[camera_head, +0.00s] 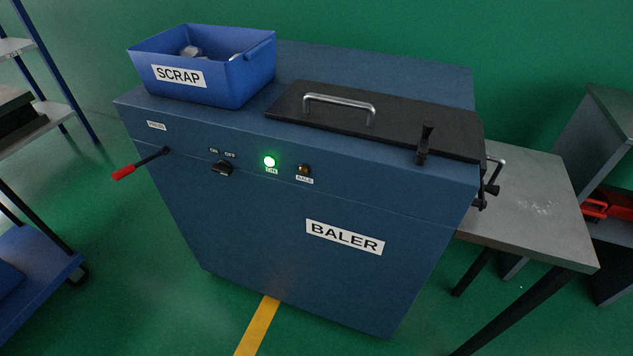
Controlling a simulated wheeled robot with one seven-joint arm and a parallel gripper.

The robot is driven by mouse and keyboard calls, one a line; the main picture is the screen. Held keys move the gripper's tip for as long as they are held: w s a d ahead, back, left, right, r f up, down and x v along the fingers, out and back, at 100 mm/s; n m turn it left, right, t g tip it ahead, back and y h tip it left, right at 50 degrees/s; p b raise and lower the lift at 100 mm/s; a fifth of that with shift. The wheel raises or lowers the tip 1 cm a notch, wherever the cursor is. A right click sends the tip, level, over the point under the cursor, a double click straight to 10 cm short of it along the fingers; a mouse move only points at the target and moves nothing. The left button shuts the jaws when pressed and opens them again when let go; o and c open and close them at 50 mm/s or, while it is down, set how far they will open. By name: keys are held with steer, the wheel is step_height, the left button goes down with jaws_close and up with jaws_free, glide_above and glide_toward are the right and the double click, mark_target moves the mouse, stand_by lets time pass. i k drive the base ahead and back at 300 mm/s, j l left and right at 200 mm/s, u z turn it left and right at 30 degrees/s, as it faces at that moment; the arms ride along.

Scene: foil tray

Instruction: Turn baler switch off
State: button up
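The blue baler (270,225) stands in the middle of the head view. Its black rotary switch (222,168) is on the front panel, below the labels ON and OFF. I cannot tell clearly which label its knob points to. A green lamp (269,161) marked ON is lit to the right of the switch. A dark brownish lamp (304,169) marked BALE is next to it and looks unlit. My gripper is not in view.
A red-handled lever (124,172) sticks out from the baler's left front. A blue SCRAP bin (245,80) and a black lid (400,125) with a metal handle are on top. A grey table (540,215) stands at right. The floor in front looks clear.

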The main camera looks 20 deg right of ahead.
mark_target(223, 167)
steer(key=i+j, duration=0.2)
steer(key=j, duration=0.15)
steer(key=i+j, duration=0.15)
steer(key=j, duration=0.25)
steer(key=i+j, duration=0.2)
steer(key=j, duration=0.15)
steer(key=i+j, duration=0.15)
steer(key=j, duration=0.25)
